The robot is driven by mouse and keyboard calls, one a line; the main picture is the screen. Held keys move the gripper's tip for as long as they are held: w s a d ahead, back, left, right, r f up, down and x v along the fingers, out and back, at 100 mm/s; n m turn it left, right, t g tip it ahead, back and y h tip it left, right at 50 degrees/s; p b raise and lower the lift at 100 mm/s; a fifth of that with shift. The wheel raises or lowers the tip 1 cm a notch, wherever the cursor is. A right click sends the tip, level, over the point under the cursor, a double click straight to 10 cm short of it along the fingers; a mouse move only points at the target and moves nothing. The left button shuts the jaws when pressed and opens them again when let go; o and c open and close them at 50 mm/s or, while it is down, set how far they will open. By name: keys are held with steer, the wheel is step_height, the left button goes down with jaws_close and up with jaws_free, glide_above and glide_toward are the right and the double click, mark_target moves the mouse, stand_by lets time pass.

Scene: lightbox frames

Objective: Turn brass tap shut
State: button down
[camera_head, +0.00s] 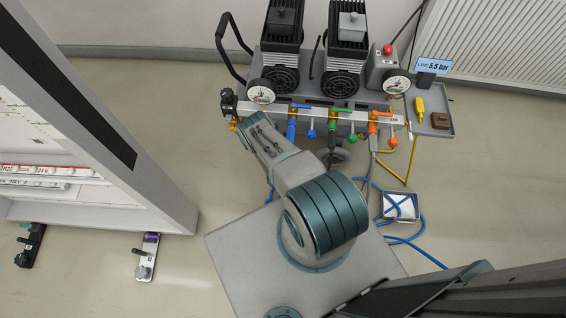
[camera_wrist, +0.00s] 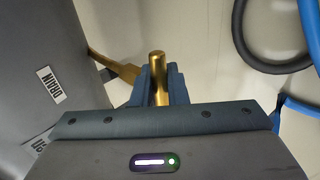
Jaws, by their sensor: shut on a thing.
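The brass tap (camera_wrist: 122,70) shows in the wrist view as a brass body beside a grey panel labelled DRAIN. Its round brass handle (camera_wrist: 157,58) stands up between the two dark fingers of my gripper (camera_wrist: 161,84). The fingers are shut on the handle from both sides, and its tip sticks out beyond them. In the head view, a small brass part (camera_head: 234,125) shows at the left end of the manifold, below a black fitting. My arm reaches up to it there and covers much of the area, so my fingertips are hard to make out.
The manifold (camera_head: 350,115) carries blue, green and orange taps close to the right of my arm. Two gauges (camera_head: 261,93) and a compressor (camera_head: 300,60) stand behind. Blue hoses (camera_head: 405,240) lie on the floor at right.

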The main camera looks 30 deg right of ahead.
steer(key=shift+a, duration=0.1)
steer(key=c, duration=1.8)
jaws_free()
steer(key=p+v, duration=0.4)
steer(key=v, duration=0.9)
steer(key=shift+s+a+r, duration=0.1)
steer(key=shift+s+r, duration=0.1)
steer(key=shift+r, duration=0.1)
